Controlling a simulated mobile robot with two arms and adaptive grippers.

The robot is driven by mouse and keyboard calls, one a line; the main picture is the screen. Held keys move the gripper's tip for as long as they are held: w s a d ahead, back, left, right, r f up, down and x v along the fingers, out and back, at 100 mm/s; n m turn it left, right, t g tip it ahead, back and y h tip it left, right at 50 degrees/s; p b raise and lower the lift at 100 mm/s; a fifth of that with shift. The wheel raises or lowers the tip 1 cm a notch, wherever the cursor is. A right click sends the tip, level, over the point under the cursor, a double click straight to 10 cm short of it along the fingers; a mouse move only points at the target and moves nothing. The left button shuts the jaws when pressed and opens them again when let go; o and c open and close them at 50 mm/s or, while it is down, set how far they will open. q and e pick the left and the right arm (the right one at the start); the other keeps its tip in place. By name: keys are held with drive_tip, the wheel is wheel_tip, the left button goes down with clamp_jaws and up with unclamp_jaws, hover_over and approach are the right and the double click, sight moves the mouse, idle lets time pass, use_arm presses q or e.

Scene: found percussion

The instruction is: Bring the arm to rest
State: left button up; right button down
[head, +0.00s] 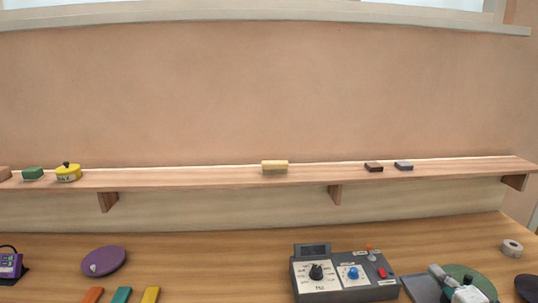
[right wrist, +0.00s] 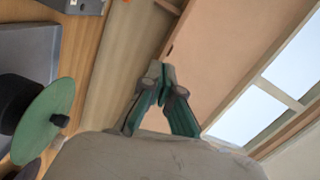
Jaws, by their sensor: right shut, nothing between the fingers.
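My right gripper (head: 440,273) is at the lower right of the head view, above the work table (head: 200,262). In the right wrist view my right gripper (right wrist: 160,72) has its fingertips together with nothing between them. Part of it covers a green disc (head: 482,284) in the head view. The green disc (right wrist: 50,118) also shows at the left of the right wrist view, apart from the fingers. My left gripper is not in view.
A control box (head: 345,290) with knobs stands left of the gripper, beside a grey plate (head: 418,290). A tape roll (head: 511,248) lies at right, a purple disc (head: 104,261) at left. A wall shelf (head: 220,178) holds several small blocks and a yellow pot (head: 68,174).

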drive_tip(key=s+a+f+n+g+y, duration=0.1)
drive_tip(key=s+a+f+n+g, duration=0.8)
drive_tip(key=s+a+f, duration=0.65)
drive_tip(key=s+a+f+n+g+h, duration=0.1)
drive_tip(key=s+a+n+g+h, duration=0.15)
drive_tip(key=s, duration=0.65)
drive_tip(key=s+a+f+n+g+h, duration=0.1)
drive_tip(key=s+a+n+g, duration=0.2)
drive_tip(key=s, duration=0.6)
wheel_tip(320, 180, down, 31)
drive_tip(key=s+n+b, duration=0.2)
drive_tip(key=b, duration=0.4)
use_arm(q)
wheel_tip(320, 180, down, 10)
drive_tip(key=b, duration=0.4)
use_arm(e)
drive_tip(key=s+d+f+g, duration=0.1)
drive_tip(key=s+f, duration=0.7)
drive_tip(key=f, duration=0.2)
drive_tip(key=s+d+f+g, duration=0.1)
drive_tip(key=s+d+f, duration=0.1)
drive_tip(key=s+f, duration=0.6)
wheel_tip(320, 180, down, 3)
drive_tip(key=shift+s+d+f, duration=0.1)
drive_tip(key=shift+s+d, duration=0.15)
